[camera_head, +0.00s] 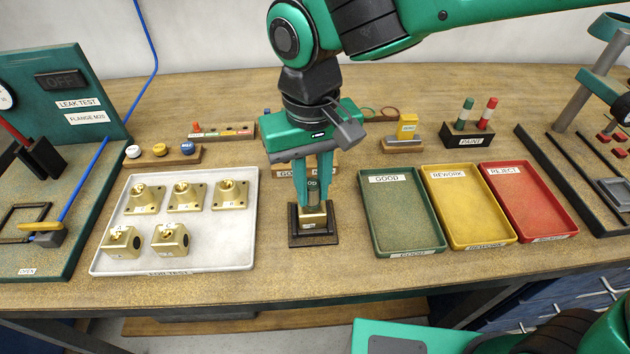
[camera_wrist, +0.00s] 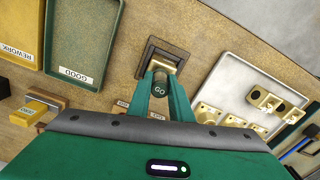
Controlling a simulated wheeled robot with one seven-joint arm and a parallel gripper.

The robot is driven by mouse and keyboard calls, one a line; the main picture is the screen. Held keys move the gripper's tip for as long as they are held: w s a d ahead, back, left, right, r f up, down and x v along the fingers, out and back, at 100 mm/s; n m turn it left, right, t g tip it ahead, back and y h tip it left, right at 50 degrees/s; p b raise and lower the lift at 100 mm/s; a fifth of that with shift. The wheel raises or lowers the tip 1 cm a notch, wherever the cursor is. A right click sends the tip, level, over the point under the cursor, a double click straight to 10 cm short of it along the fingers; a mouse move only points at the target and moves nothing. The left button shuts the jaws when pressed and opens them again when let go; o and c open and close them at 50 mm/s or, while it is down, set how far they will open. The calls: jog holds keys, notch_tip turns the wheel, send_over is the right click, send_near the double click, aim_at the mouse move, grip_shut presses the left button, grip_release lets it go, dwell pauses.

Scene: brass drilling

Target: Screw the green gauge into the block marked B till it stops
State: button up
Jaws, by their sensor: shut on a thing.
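My gripper (camera_head: 317,192) is shut on the green gauge (camera_head: 313,186), whose top reads "GO" in the wrist view (camera_wrist: 160,89). The gauge stands upright between the fingers, directly above a brass block (camera_head: 312,217). The block sits in a dark square fixture (camera_head: 313,240) on the bench; it also shows in the wrist view (camera_wrist: 163,65). The fingers hide the gauge's lower end, so I cannot tell how deep it sits in the block. No letter on this block is readable.
A white tray (camera_head: 215,262) with several brass parts lies left. Green (camera_head: 405,225), yellow (camera_head: 468,215) and red (camera_head: 528,208) trays lie right. A labelled wooden stand (camera_head: 285,170) is close behind my gripper. The bench front is clear.

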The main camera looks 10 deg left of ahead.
jog(key=o, duration=0.7)
jog(key=n, duration=0.6)
jog(key=shift+n, duration=0.4)
jog(key=n, duration=0.5)
jog(key=shift+n, duration=0.4)
jog(key=shift+c, duration=0.3)
